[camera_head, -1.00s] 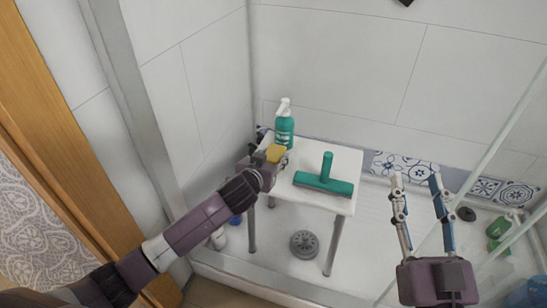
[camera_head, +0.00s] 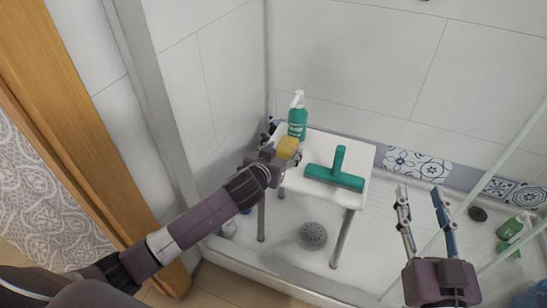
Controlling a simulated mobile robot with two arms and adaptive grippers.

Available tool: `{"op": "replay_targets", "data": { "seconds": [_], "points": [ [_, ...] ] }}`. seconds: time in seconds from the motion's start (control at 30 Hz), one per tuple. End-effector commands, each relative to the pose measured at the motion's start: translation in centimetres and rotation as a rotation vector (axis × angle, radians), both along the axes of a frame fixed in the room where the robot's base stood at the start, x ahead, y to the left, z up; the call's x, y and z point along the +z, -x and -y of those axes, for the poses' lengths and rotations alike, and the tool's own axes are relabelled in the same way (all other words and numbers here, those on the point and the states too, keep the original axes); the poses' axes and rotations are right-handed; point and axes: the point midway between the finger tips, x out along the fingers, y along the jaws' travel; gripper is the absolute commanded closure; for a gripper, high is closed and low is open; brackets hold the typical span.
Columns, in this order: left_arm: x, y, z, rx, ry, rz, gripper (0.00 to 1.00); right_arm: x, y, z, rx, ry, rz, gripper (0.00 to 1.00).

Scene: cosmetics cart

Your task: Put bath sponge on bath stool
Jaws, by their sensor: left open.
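The yellow bath sponge (camera_head: 288,148) is at the left end of the white bath stool (camera_head: 330,193), close to the green pump bottle. My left gripper (camera_head: 284,147) is at the sponge, and its jaws are open. Its fingers partly hide the sponge's lower side, so I cannot tell whether the sponge rests fully on the seat. My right gripper (camera_head: 426,212) is open and empty, held up at the right, apart from the stool.
A green pump bottle (camera_head: 297,119) stands at the stool's back left, and a green squeegee (camera_head: 336,172) lies on its right part. A grey drain (camera_head: 312,236) is in the shower floor. Green bottles (camera_head: 510,229) lie at the far right, behind a glass edge.

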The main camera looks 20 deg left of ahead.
Motion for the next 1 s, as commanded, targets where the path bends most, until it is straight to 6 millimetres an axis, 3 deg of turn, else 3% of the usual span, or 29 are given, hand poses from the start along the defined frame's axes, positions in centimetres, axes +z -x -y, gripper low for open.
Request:
{"op": "replay_targets", "data": {
  "seconds": [0.27,0.6,0.87,1.0],
  "points": [
    [1.7,3.6,-0.2,0.0,-0.001,-0.001,0.44,-5.8,0.6,1.0,-0.018,0.07,-0.268,0.6],
    [3.3,7.5,-0.3,0.0,0.0,0.0,0.44,-11.9,3.1,2.4,-0.035,0.137,-0.55,0.6],
    [3.3,9.4,0.3,-0.012,0.005,-0.011,0.44,-13.6,4.2,2.9,-0.041,0.156,-0.63,0.6],
    [2.1,13.1,2.8,-0.066,0.02,-0.058,0.44,-13.7,4.3,3.0,-0.041,0.157,-0.634,0.6]
  ]
}}
